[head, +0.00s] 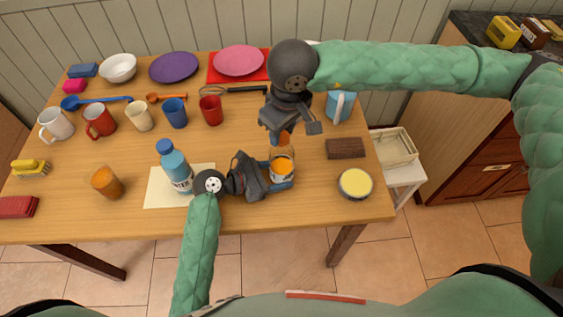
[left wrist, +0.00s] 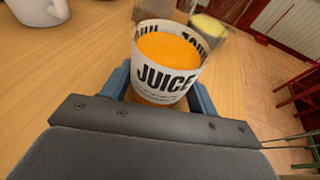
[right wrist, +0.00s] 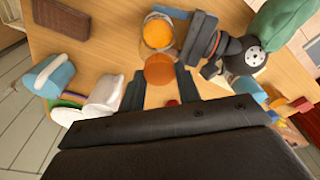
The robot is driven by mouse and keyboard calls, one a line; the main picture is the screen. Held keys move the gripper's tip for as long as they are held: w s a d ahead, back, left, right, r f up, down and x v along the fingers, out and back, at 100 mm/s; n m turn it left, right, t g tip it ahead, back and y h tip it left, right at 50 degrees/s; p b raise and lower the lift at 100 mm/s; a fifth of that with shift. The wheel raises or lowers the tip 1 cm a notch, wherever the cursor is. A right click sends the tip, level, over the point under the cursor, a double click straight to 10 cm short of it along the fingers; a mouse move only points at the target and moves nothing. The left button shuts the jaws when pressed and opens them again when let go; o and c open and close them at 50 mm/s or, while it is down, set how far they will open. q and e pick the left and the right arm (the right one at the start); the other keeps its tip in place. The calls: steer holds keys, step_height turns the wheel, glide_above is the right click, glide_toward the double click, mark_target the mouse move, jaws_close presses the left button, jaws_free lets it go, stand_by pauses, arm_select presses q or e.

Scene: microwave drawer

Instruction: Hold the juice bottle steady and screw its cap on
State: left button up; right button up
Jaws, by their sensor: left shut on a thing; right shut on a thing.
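The juice bottle (head: 283,167) stands on the table, clear with orange juice and a white JUICE label; it fills the middle of the left wrist view (left wrist: 166,70). My left gripper (head: 281,186) is shut around its lower body from the left. The orange cap (head: 284,139) is in my right gripper (head: 287,134), above the bottle. In the right wrist view the cap (right wrist: 160,69) sits between the fingers, with the bottle (right wrist: 157,34) beyond it. The cap looks apart from the bottle; I cannot tell how well it is lined up with the mouth.
A blue-capped bottle (head: 175,168) stands left of my left wrist. A brown block (head: 346,149) and a yellow-topped round tub (head: 355,184) lie to the right. Mugs, including a red cup (head: 211,110), and a whisk (head: 232,90) are behind.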

steer(key=m, duration=0.5)
steer(key=shift+s+m+h, duration=0.1)
steer(key=shift+m+h, duration=0.2)
steer(key=shift+m, duration=0.1)
steer(key=m, duration=0.5)
steer(key=shift+m+h, duration=0.4)
steer(key=o, duration=0.9)
steer(key=shift+o, duration=0.2)
steer(key=shift+r, duration=0.1)
steer(key=shift+r, duration=2.4)
